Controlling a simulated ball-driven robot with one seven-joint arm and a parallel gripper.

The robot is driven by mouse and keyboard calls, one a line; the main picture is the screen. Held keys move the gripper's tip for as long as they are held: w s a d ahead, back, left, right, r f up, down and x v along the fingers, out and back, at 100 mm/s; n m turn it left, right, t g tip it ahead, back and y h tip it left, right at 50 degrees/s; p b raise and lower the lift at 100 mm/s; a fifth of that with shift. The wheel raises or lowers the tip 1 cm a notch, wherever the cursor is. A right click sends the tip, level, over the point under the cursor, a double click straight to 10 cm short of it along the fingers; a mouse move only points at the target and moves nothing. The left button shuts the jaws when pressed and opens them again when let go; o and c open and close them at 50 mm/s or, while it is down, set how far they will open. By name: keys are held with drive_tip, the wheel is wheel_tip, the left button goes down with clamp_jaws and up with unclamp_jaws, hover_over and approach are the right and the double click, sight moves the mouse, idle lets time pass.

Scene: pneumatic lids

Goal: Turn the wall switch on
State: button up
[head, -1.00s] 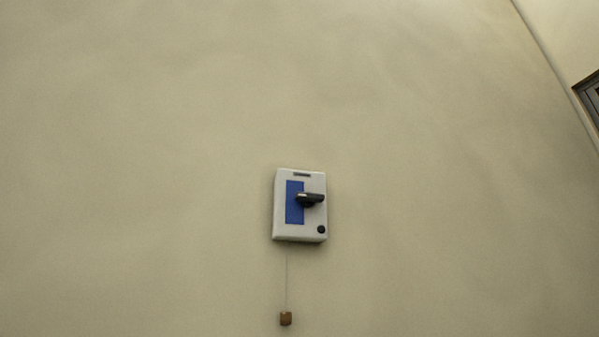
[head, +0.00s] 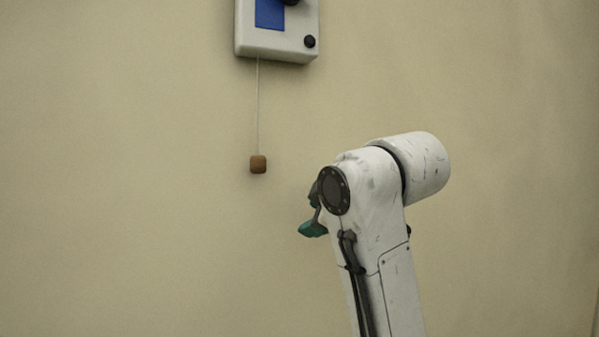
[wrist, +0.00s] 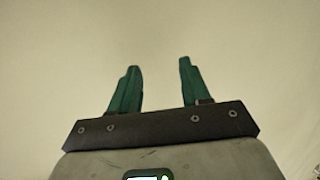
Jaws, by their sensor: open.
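The wall switch is a pale grey box (head: 278,45) on the wall with a blue panel and a small black round button at its lower right. It is cut off by the top edge of the head view, so only the bottom of its black knob shows. A brown block (head: 258,164) hangs below it on a thin cord. My gripper (wrist: 158,75) has green fingers spread apart with nothing between them. In the head view a green fingertip (head: 312,229) shows below and right of the brown block, apart from it; the rest of the gripper is mostly hidden behind my arm.
The plain beige wall (head: 120,200) fills the background in the head view. It is bare to the left of the cord and to the right of my arm. The wrist view shows only a blank pale surface beyond the fingers.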

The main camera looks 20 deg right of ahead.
drive_tip(key=s+a+r+n+t+p, duration=0.15)
drive_tip(key=s+r, duration=0.25)
drive_tip(key=r, duration=0.8)
drive_tip(key=s+a+r+n+t+b, duration=0.1)
drive_tip(key=s+r+n+t, duration=0.3)
drive_tip(key=r, duration=0.9)
drive_tip(key=s+a+r+n+p, duration=0.15)
drive_tip(key=s+r, duration=0.35)
drive_tip(key=r, duration=0.7)
drive_tip(key=w+p, duration=0.3)
drive_tip(key=w, duration=0.7)
drive_tip(key=shift+w+a+h+p, duration=0.15)
drive_tip(key=shift+w+h+p, duration=0.1)
drive_tip(key=shift+h+p, duration=0.15)
drive_tip(key=shift+c, duration=0.3)
drive_tip(key=shift+f, duration=0.1)
clamp_jaws()
